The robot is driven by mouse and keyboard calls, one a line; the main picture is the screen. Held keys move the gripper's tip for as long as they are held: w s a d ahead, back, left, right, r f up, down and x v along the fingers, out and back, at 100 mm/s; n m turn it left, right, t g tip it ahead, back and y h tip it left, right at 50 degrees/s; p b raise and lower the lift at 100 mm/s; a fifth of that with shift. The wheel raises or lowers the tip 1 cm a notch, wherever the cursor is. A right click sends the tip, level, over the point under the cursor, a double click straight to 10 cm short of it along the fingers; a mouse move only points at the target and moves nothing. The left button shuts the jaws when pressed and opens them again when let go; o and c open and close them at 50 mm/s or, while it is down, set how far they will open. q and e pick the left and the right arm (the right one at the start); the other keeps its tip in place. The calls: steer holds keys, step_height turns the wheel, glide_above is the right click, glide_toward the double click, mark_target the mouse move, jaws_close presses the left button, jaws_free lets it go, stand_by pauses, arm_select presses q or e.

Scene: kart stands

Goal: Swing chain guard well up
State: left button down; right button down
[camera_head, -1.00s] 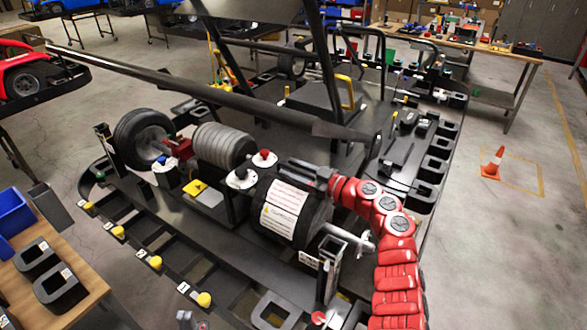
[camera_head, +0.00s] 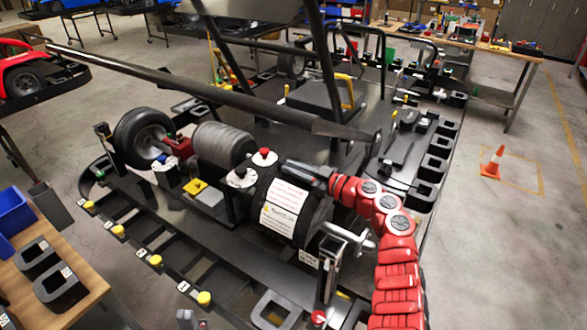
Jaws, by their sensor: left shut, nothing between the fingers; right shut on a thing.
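The chain guard (camera_head: 285,211) appears to be the black rounded cover with a white warning label, in the middle of the kart stand. It sits low beside the ribbed grey drum. My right arm comes in from the lower right, and my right gripper (camera_head: 302,172) is at the guard's top edge. It is shut on what looks like a part of the guard there; its fingertips are dark against the black and hard to make out. My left gripper (camera_head: 187,319) shows only as a small grey tip at the bottom edge, shut and empty, apart from the guard.
A long dark bar (camera_head: 200,88) slants across the stand above the guard. A wheel (camera_head: 140,137) and the ribbed drum (camera_head: 222,145) stand to the left. A wooden table (camera_head: 75,313) with black holders is at lower left. Open floor with an orange cone (camera_head: 492,162) lies right.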

steer(key=shift+r, duration=0.15)
stand_by(0.7)
steer(key=w+r+p, duration=0.1)
steer(key=d+r+m+p, duration=0.1)
steer(key=p, duration=0.1)
steer(key=shift+w+d+r, duration=0.1)
steer(key=shift+w+d, duration=0.15)
steer(key=shift+w, duration=0.15)
steer(key=shift+w+d+r+m+p, duration=0.25)
steer(key=shift+w+d+m+p, duration=0.15)
steer(key=shift+w+d+m, duration=0.2)
steer(key=shift+w+d+r+m, duration=0.2)
steer(key=shift+w+d+m, duration=0.1)
steer(key=shift+w, duration=0.15)
steer(key=b, duration=0.1)
steer(key=w+d+b, duration=0.1)
steer(key=b, duration=0.1)
steer(key=shift+w+r, duration=0.3)
steer(key=shift+r, duration=0.05)
steer(key=shift+w+d+r+b, duration=0.1)
steer(key=shift+w+r+b, duration=0.1)
steer(key=shift+r+b, duration=0.2)
